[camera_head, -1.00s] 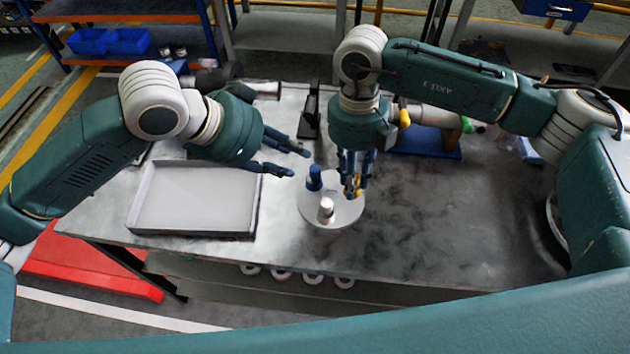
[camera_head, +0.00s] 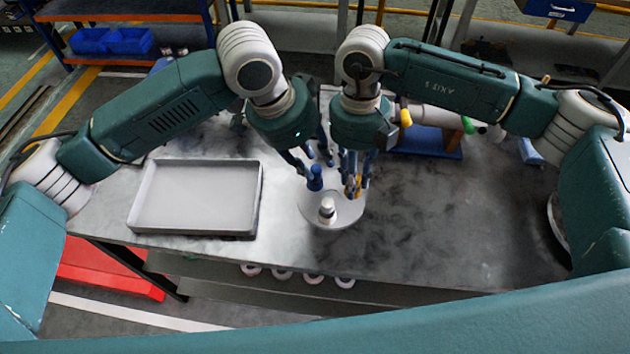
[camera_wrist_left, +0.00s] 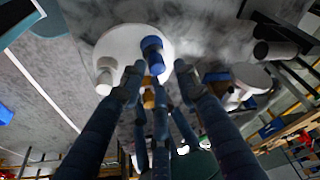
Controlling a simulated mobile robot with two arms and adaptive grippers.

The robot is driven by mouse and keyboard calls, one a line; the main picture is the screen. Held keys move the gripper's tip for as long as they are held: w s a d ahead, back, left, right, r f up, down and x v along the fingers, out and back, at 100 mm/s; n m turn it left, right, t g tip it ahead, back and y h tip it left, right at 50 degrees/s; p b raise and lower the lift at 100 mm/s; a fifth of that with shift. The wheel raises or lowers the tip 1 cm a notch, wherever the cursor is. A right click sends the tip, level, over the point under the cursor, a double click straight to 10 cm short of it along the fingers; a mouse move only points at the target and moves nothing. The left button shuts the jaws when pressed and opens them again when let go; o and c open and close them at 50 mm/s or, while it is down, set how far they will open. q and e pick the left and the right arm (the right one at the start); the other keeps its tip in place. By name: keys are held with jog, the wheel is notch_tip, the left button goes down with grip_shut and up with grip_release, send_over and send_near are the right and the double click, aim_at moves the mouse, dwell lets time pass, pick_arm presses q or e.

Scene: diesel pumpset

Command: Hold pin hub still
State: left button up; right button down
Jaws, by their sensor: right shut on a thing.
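The pin hub is a round pale disc (camera_head: 342,214) on the metal table, bearing a blue pin (camera_head: 315,178), a white pin (camera_head: 327,207) and an orange-yellow pin (camera_head: 350,183). My right gripper (camera_head: 356,189) points down at its far right side, shut around the orange-yellow pin and partly hiding it. My left gripper (camera_head: 318,165) is open just above and behind the blue pin. In the left wrist view, the blue pin (camera_wrist_left: 152,54) shows beyond and between the spread fingertips (camera_wrist_left: 158,76); I cannot tell whether they touch it. The disc (camera_wrist_left: 125,42) is there too.
An empty grey tray (camera_head: 195,232) lies left of the disc. A blue-based device (camera_head: 425,143) stands behind and to the right. The table's front right area (camera_head: 440,225) is clear. Both my forearms are close together above the disc.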

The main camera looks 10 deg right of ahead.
pick_arm(q)
jog(key=shift+x, duration=1.1)
jog(key=shift+w+a+r, duration=0.1)
jog(key=shift+w+a, duration=0.05)
jog(key=shift+w, duration=0.3)
grip_shut()
jog(key=shift+w+d+r, duration=0.1)
jog(key=shift+r, duration=0.5)
jog(key=shift+w+d+r, duration=0.1)
jog(key=shift+r, duration=0.5)
jog(key=shift+s+a+r, duration=0.1)
jog(key=shift+s+r, duration=0.05)
jog(key=shift+r, duration=0.4)
jog(key=shift+f, duration=0.1)
